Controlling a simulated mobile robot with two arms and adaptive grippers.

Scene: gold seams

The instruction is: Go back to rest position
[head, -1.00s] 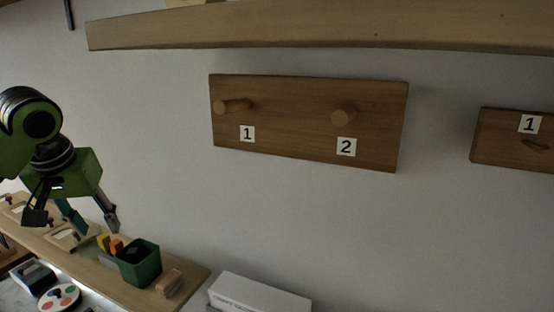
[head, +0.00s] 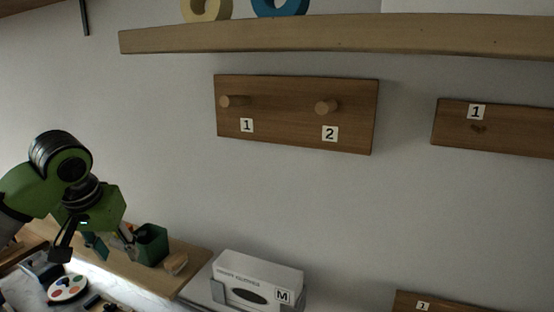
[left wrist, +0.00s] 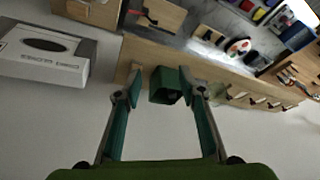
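My left gripper (head: 95,243) is at the lower left of the head view, in front of a wooden ledge. In the left wrist view its two fingers (left wrist: 168,97) are spread wide with nothing held between them. A dark green cup (left wrist: 169,84) shows beyond the fingertips in that view, apart from them. The same green cup (head: 151,244) stands on the ledge just right of the gripper in the head view. My right gripper is in neither view.
A wooden board (head: 297,137) with two pegs labelled 1 and 2 hangs on the wall. A shelf (head: 330,38) runs above it. A white glove box (head: 257,275) stands at the bottom. A palette (head: 68,288) lies at lower left. The wall's middle is clear.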

